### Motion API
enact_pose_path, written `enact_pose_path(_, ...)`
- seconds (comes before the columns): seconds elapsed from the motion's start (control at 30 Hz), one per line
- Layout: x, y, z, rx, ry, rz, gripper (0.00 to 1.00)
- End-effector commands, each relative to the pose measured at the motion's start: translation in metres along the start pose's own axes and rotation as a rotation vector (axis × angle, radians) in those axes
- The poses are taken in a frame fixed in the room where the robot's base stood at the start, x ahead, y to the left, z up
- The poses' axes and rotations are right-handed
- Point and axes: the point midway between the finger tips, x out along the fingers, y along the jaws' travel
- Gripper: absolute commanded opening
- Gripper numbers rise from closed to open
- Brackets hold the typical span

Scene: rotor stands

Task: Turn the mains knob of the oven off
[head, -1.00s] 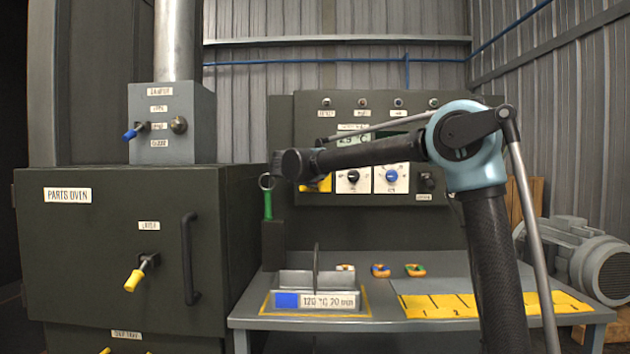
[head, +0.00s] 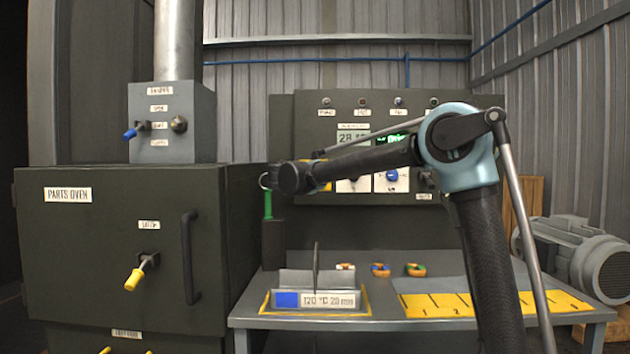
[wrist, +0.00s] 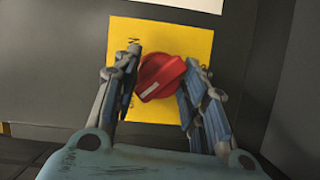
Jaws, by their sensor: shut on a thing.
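The red mains knob (wrist: 162,76) sits on a yellow plate (wrist: 170,38) in the wrist view, with a white mark on its lower left face. My gripper (wrist: 164,66) has its fingers on both sides of the knob and is shut on it. The lettering on the plate is partly covered by the fingers and too small to read. In the head view the knob and my fingers are hidden behind my arm, and only a bit of the yellow plate (head: 327,187) shows. The oven's control panel (head: 470,145) has a lit display (head: 353,145) above.
A parts oven (head: 100,220) with a yellow-handled latch stands at the left. A green-handled tool (head: 268,205) hangs beside the panel. A motor (head: 590,260) stands at the right.

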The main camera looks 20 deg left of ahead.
Motion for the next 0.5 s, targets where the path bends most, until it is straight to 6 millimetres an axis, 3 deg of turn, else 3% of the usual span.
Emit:
enact_pose_path(0.2,-0.0012,-0.0014,-0.0016,0.0,0.004,-0.002,0.15)
enact_pose_path(0.23,-0.0012,-0.0014,-0.0016,0.0,0.004,-0.002,0.44)
enact_pose_path(0.3,-0.0011,-0.0013,-0.0015,0.0,0.003,-0.002,0.59)
enact_pose_path(0.5,-0.0006,-0.0008,-0.0008,0.0,0.002,-0.001,0.59)
